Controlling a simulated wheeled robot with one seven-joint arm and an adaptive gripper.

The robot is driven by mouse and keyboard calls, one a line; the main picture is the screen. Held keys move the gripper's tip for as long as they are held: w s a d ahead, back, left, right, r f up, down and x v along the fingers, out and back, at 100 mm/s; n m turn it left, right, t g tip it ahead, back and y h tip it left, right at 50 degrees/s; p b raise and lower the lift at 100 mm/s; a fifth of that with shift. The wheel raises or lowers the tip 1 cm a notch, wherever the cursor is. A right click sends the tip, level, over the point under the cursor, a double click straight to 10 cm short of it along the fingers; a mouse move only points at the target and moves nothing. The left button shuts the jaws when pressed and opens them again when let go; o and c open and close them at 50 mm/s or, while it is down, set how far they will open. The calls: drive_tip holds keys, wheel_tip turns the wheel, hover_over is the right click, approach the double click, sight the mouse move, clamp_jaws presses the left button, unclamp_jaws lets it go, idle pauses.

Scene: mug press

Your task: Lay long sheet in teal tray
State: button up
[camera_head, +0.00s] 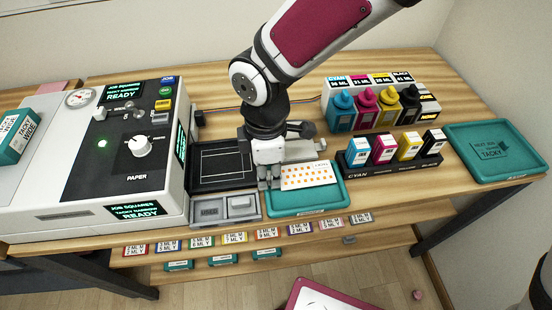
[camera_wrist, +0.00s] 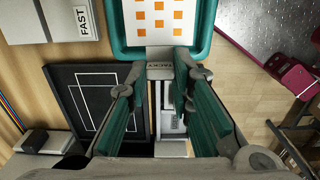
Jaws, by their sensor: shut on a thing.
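The long sheet (camera_head: 310,175) is white with rows of orange squares. It lies over the middle teal tray (camera_head: 306,204), mostly within its rim. My gripper (camera_head: 267,184) is at the sheet's left end, beside the tray's left side. In the wrist view my gripper's fingertips (camera_wrist: 160,72) are closed on the near end of the sheet (camera_wrist: 158,28), by a tab with small print. The teal tray (camera_wrist: 210,30) surrounds the sheet there. Whether the sheet touches the tray floor cannot be told.
A black press plate (camera_head: 222,165) with white outlines lies left of the tray, beside the large white machine (camera_head: 110,160). A grey block unit (camera_head: 225,208) sits in front. Another teal tray (camera_head: 497,150) is at far right.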

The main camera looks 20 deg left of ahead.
sight(269, 191)
drive_tip(key=shift+f, duration=1.65)
drive_tip(key=shift+f+b, duration=0.1)
drive_tip(key=shift+b, duration=0.2)
drive_tip(key=shift+f+b, duration=0.3)
drive_tip(key=shift+f, duration=0.05)
drive_tip(key=o, duration=0.8)
drive_tip(key=shift+c, duration=0.2)
drive_tip(key=shift+r, duration=0.1)
wheel_tip(269, 191, up, 13)
drive_tip(key=p, duration=0.2)
drive_tip(key=shift+p, duration=0.35)
drive_tip(key=shift+d, duration=0.1)
